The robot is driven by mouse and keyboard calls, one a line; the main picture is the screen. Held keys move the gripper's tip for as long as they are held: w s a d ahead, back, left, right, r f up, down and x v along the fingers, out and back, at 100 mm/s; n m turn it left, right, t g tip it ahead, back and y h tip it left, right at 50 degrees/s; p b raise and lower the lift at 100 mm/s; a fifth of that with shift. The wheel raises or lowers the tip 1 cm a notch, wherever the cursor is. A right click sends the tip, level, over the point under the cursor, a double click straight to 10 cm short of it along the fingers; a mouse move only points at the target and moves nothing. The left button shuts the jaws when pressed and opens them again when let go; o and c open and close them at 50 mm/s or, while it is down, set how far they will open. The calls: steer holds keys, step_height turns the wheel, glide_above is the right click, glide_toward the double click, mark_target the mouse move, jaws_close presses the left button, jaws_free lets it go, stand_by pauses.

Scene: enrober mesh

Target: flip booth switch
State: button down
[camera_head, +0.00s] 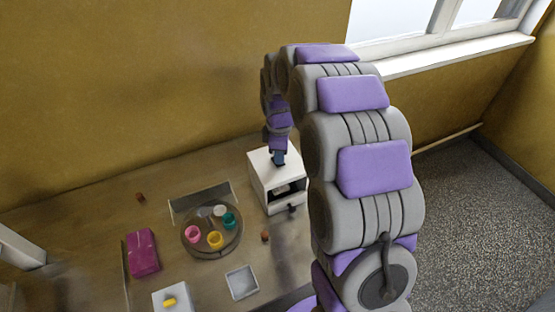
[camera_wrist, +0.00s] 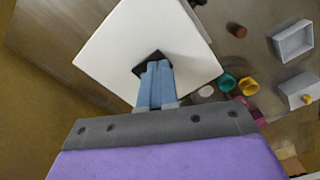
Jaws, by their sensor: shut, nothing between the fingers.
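The booth is a white box (camera_head: 262,172) with an open front, standing on the table beside my arm. Its white top (camera_wrist: 110,45) fills the upper middle of the wrist view. A small dark square (camera_wrist: 152,62) is on that top, and I take it to be the switch, partly hidden by my fingers. My gripper (camera_wrist: 158,68) is shut and empty, its blue fingertips at the dark square. In the head view my gripper (camera_head: 279,158) points down at the booth's top. I cannot tell whether the fingertips touch the switch or which way it is set.
A round tray (camera_head: 188,245) holds several coloured cups left of the booth. A magenta item (camera_head: 143,253), a grey open box (camera_head: 242,282) and a white block (camera_head: 172,299) with a yellow piece lie nearer. Small brown pieces (camera_head: 265,236) lie about. The wall is close behind.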

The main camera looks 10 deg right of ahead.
steer(key=shift+f, duration=0.5)
stand_by(0.3)
steer(key=shift+r+p, duration=0.9)
steer(key=shift+r, duration=1.15)
steer(key=shift+r+p, duration=0.65)
steer(key=shift+r, duration=0.8)
steer(key=shift+s, duration=0.1)
steer(key=s+r+m+g, duration=0.1)
steer(key=s+m, duration=0.6)
steer(key=s, duration=1.1)
steer(key=s+r+m+b, duration=0.1)
steer(key=s+r+m, duration=0.2)
steer(key=s, duration=1.6)
steer(key=m, duration=0.4)
steer(key=shift+r+g, duration=0.35)
steer(key=shift+g, duration=0.05)
